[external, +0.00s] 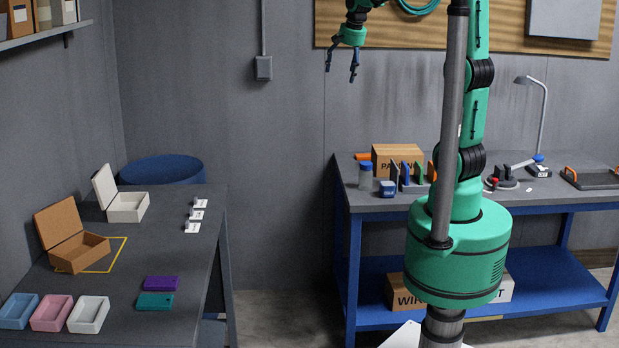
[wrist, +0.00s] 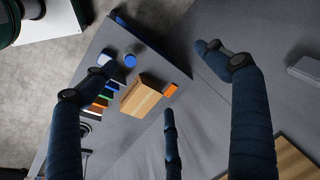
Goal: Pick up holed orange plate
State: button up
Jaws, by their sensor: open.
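Several thin plates stand on edge in a row on the blue-framed workbench (external: 345,192), in front of a cardboard box. One orange plate (external: 432,171) is at the right end of that row. An orange edge (wrist: 101,103) also shows among the plates in the wrist view. No hole can be made out in it at this size. My gripper (external: 341,71) is open and empty, high above and left of the bench. In the wrist view its dark fingers (wrist: 155,78) are spread, with the bench far below.
The cardboard box (external: 398,158) stands right behind the plates, with an orange item (external: 362,156) beside it. A blue-lidded jar (external: 366,176) and blue container (external: 388,188) stand left. A lamp (external: 541,110) and tray (external: 592,178) are right. The left table (external: 190,258) holds boxes and trays.

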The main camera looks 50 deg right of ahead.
jog(key=w+d+f+m+p, duration=0.1)
jog(key=w+d+f+m, duration=0.3)
jog(key=w+d, duration=0.65)
jog(key=m+g+p, duration=0.3)
jog(key=m+p, duration=0.1)
jog(key=m, duration=0.8)
send_over(367, 156)
notch_tip(367, 156, down, 32)
jog(key=shift+y, duration=0.4)
jog(key=shift+f, duration=0.15)
jog(key=shift+f, duration=4.25)
jog(key=shift+f, duration=0.1)
jog(key=shift+w+f+p, duration=0.1)
jog(key=shift+f+p, duration=0.25)
jog(key=shift+f, duration=2.1)
